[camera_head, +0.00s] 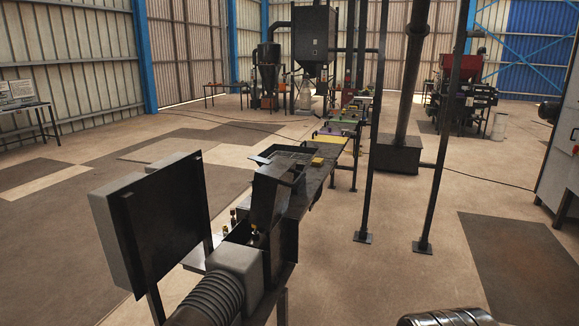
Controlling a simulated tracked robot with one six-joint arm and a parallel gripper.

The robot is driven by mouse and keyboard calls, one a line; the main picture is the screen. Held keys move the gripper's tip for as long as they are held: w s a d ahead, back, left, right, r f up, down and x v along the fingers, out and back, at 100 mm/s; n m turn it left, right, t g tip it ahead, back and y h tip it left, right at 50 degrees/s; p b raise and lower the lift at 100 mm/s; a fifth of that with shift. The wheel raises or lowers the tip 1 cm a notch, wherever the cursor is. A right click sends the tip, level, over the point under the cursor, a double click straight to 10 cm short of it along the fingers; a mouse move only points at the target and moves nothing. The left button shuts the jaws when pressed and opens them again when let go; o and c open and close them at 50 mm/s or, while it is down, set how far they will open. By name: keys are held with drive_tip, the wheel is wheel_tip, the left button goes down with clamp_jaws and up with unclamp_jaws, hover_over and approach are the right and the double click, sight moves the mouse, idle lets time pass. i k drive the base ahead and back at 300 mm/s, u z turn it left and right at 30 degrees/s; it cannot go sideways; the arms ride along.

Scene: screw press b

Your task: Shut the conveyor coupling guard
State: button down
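The likely coupling guard is a dark metal cover (268,200) near the middle of the view. It stands raised and tilted at the near end of a long, narrow conveyor (313,178), beside a grey gearbox (237,262). Small brass-coloured parts (255,236) show below the cover, so it appears to stand open. The guard's hinge and inner side are hard to make out. A ribbed motor (213,299) joins the gearbox at the bottom edge. My gripper is not in view, and nothing is seen touching the guard.
A large dark cabinet (160,220) on a post stands just left of the guard. Dark upright posts (370,150) stand to the right of the conveyor. A dark, shiny rounded object (448,317) shows at the bottom edge. Open floor (400,285) lies on the right.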

sight(273, 182)
drive_tip(key=u, duration=0.1)
drive_tip(key=i, duration=0.75)
drive_tip(key=u, duration=0.9)
drive_tip(key=i, duration=0.7)
drive_tip(key=u, duration=0.45)
